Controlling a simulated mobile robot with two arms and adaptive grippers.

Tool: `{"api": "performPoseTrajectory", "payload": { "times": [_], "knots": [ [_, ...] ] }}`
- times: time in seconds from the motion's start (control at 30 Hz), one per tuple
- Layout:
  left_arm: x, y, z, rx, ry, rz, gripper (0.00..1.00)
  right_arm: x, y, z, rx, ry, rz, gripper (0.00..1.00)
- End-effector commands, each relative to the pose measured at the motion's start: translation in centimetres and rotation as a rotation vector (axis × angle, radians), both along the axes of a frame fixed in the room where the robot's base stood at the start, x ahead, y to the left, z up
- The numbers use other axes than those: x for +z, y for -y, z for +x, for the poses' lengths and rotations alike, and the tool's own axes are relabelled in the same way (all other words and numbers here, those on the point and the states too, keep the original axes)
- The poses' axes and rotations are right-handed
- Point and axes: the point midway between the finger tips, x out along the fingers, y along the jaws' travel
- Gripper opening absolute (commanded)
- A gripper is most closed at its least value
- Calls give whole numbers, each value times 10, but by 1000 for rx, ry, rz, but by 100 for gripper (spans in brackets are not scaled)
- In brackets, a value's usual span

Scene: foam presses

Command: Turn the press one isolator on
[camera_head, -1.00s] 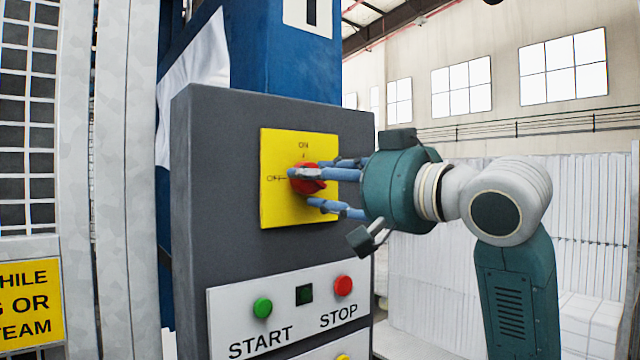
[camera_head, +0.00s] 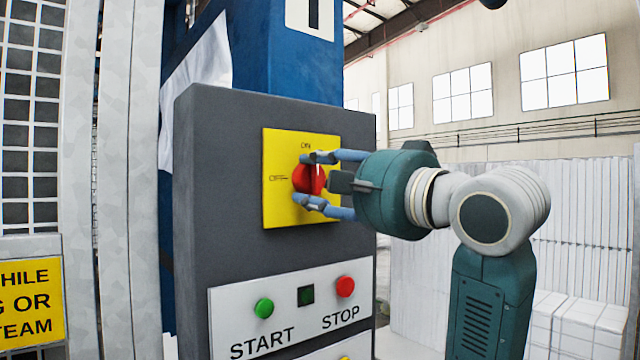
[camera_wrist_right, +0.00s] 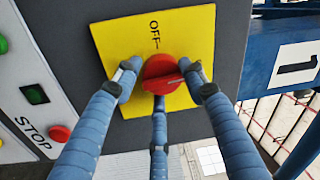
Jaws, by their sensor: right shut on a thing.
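The red isolator knob (camera_head: 303,180) sits on a yellow plate (camera_head: 281,212) on the front of a grey control box (camera_head: 225,180). The plate has ON at its top and OFF at its left. My right gripper (camera_head: 318,183) has its blue fingers closed around the knob. In the right wrist view the knob (camera_wrist_right: 158,68) sits between the fingers. Its raised ridge runs roughly crosswise to the OFF mark, along the line towards ON; the ON mark is hidden there. My left gripper is not in view.
Below the plate are a green START button (camera_head: 264,308), a dark square indicator (camera_head: 306,295) and a red STOP button (camera_head: 345,287). A blue press column (camera_head: 300,65) stands behind the box. A grille and yellow sign (camera_head: 35,300) are at the left.

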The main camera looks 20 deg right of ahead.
Motion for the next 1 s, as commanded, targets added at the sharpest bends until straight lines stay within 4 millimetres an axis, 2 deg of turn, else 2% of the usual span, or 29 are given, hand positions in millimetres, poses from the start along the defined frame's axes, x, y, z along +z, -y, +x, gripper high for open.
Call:
{"api": "performPoseTrajectory", "payload": {
  "times": [0.37, 0.87, 0.9, 0.97, 1.0],
  "knots": [
    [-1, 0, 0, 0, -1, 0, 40, 1, -1, -1, 2, -45, 129, 16],
    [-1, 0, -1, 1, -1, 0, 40, 2, 0, -1, 1, -48, 147, 16],
    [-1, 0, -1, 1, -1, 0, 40, 2, 0, -1, 1, -48, 147, 48],
    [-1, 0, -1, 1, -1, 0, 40, 2, 0, -1, 1, -48, 147, 59],
    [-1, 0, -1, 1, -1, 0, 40, 2, 0, -1, 1, -49, 146, 59]
  ]
}}
